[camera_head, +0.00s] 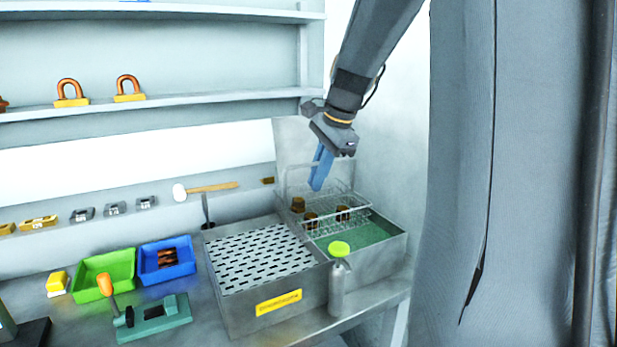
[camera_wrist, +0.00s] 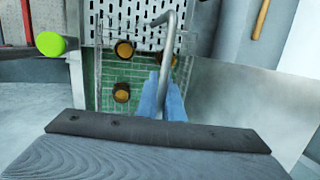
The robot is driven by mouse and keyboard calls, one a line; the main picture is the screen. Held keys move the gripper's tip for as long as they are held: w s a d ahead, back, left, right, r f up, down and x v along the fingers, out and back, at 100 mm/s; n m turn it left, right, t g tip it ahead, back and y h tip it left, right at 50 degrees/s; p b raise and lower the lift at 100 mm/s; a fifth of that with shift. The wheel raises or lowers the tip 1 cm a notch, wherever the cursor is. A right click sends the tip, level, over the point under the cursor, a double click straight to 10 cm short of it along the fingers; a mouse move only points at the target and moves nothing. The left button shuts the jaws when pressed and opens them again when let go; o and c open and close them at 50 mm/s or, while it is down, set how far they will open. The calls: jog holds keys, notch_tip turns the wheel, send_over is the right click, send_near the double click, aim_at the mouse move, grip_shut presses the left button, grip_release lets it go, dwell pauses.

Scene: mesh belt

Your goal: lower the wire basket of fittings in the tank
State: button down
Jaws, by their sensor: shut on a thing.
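The wire basket (camera_head: 353,210) holds a few brown fittings (camera_head: 311,220) and sits over the open right part of the metal tank (camera_head: 385,246). Green shows below the mesh inside the tank. My gripper (camera_head: 317,187) is above the basket with its blue fingers pointing down. In the wrist view my gripper (camera_wrist: 172,108) is shut on the basket's bent handle (camera_wrist: 168,50); brown fittings (camera_wrist: 122,92) show in the basket beside it. How deep the basket's bottom sits is hard to tell.
A slotted plate (camera_head: 258,258) covers the tank's left part. Green (camera_head: 104,276) and blue bins (camera_head: 167,260) and a small vise (camera_head: 152,317) lie left. A raised lid (camera_head: 300,145) stands behind.

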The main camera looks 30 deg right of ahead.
jog(key=d+p, duration=0.1)
jog(key=d, duration=0.5)
jog(key=shift+d+p, duration=0.35)
jog(key=shift+d, duration=0.05)
jog(key=shift+s+r+p, duration=0.1)
jog(key=shift+s+p, duration=0.1)
jog(key=shift+p, duration=0.5)
dwell(0.7)
dwell(0.3)
